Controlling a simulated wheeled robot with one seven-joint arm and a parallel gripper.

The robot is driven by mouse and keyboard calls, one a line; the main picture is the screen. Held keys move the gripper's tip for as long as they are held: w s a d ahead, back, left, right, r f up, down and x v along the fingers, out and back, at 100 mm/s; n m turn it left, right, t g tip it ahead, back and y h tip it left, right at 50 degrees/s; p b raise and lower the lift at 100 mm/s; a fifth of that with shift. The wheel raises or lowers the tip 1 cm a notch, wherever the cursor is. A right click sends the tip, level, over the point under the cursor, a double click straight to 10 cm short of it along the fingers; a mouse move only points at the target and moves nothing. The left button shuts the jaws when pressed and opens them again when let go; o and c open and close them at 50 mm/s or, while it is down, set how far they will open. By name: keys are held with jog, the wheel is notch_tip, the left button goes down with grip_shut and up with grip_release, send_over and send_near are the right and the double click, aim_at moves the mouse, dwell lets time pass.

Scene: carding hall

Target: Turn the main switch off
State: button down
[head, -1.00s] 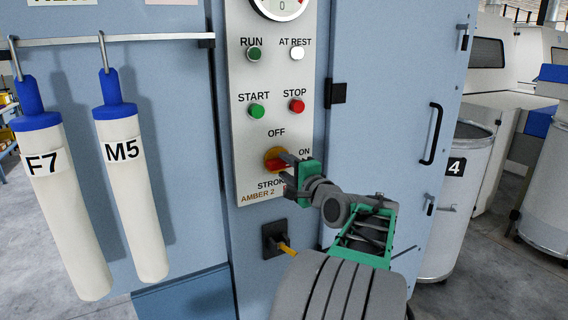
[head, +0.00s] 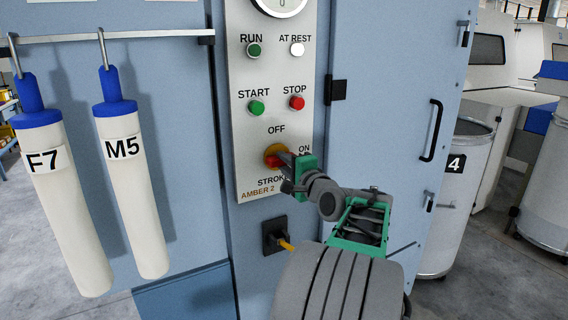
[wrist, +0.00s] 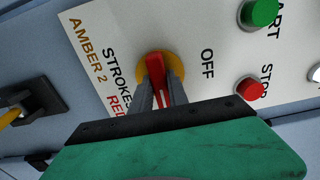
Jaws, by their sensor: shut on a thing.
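The main switch is a red handle (wrist: 156,70) on a round yellow disc (head: 271,150), low on the pale control panel (head: 247,130). Its handle points right, toward the ON label (head: 304,149), with OFF (head: 276,130) printed above. My gripper (head: 283,157) reaches in from the right. In the wrist view the two grey fingers (wrist: 159,90) stand on either side of the red handle and are shut on it. The fingers hide most of the handle in the head view.
Green START (head: 257,108) and red STOP (head: 297,103) buttons sit just above the switch. A black socket with a yellow lever (head: 284,244) is below. Two labelled white tubes (head: 133,170) hang at left. A door handle (head: 432,132) is at right.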

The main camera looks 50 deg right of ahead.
jog(key=shift+f+b, duration=0.1)
jog(key=shift+b, duration=0.2)
jog(key=n+b, duration=0.1)
jog(key=b, duration=0.1)
jog(key=n+b, duration=0.2)
jog(key=shift+f+n, duration=0.25)
jog(key=shift+n, duration=0.05)
jog(key=n+b, duration=0.5)
jog(key=b, duration=0.1)
jog(key=shift+b, duration=0.35)
jog(key=n+b, duration=0.4)
jog(key=shift+n, duration=0.4)
jog(key=shift+r+n+b, duration=0.15)
jog(key=shift+n+b, duration=0.8)
jog(key=shift+n, duration=0.2)
jog(key=shift+r+n+b, duration=0.1)
jog(key=shift+n+b, duration=0.8)
jog(key=shift+n, duration=0.25)
jog(key=c, duration=1.3)
grip_release()
jog(key=shift+r, duration=0.1)
